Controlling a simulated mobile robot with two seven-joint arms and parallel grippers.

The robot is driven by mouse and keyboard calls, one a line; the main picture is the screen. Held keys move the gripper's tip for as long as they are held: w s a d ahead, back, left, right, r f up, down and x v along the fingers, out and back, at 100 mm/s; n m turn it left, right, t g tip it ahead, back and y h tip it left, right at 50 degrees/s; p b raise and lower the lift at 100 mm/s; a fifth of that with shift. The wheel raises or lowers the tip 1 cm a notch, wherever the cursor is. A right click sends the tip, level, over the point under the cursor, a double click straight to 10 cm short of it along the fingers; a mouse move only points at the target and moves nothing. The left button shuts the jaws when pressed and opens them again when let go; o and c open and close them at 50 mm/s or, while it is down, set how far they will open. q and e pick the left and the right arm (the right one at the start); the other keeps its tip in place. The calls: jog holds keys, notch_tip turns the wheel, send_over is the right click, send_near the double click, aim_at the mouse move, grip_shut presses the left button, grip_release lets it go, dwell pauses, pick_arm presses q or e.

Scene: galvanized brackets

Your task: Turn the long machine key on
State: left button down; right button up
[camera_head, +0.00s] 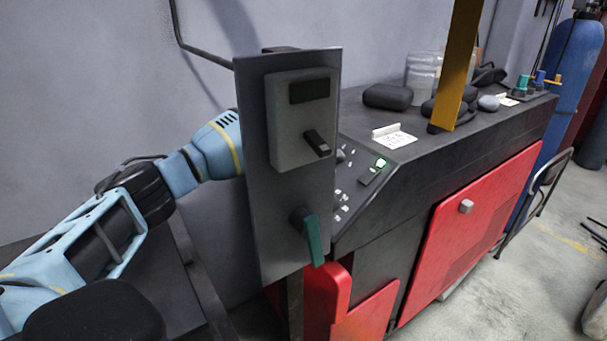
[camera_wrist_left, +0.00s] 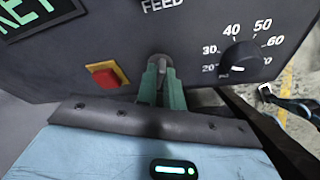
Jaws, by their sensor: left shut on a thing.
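In the left wrist view, my left gripper (camera_wrist_left: 163,88) is shut with its green fingers around a small grey piece on the dark control panel (camera_wrist_left: 110,45). This piece appears to be the long machine key (camera_wrist_left: 159,66). It sits below the word FEED, and its turn angle is hard to read. In the head view, my left arm comes in from the left and passes behind an upright grey plate (camera_head: 262,215), which hides my gripper and the key. My right gripper is not in view.
The plate carries a box with a black switch (camera_head: 316,143) and a teal lever (camera_head: 312,238). In the wrist view, a red button (camera_wrist_left: 105,76) is left of the key and a numbered dial (camera_wrist_left: 240,58) right. Behind stands a black-and-red machine (camera_head: 478,225) with a yellow post (camera_head: 459,65).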

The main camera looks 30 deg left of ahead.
pick_arm(q)
jog(key=m, duration=0.2)
jog(key=m+t, duration=0.1)
jog(key=m, duration=0.3)
jog(key=shift+s+d+f+t+y+p, duration=0.15)
jog(key=shift+s+t+y+p, duration=0.15)
jog(key=shift+y+p, duration=0.1)
jog(key=m, duration=0.3)
jog(key=m+t, duration=0.1)
jog(key=m, duration=0.2)
jog(key=shift+s+f+t, duration=0.15)
jog(key=shift+t, duration=0.15)
jog(key=c, duration=1.5)
grip_release()
jog(key=shift+v, duration=3.95)
jog(key=shift+f, duration=0.1)
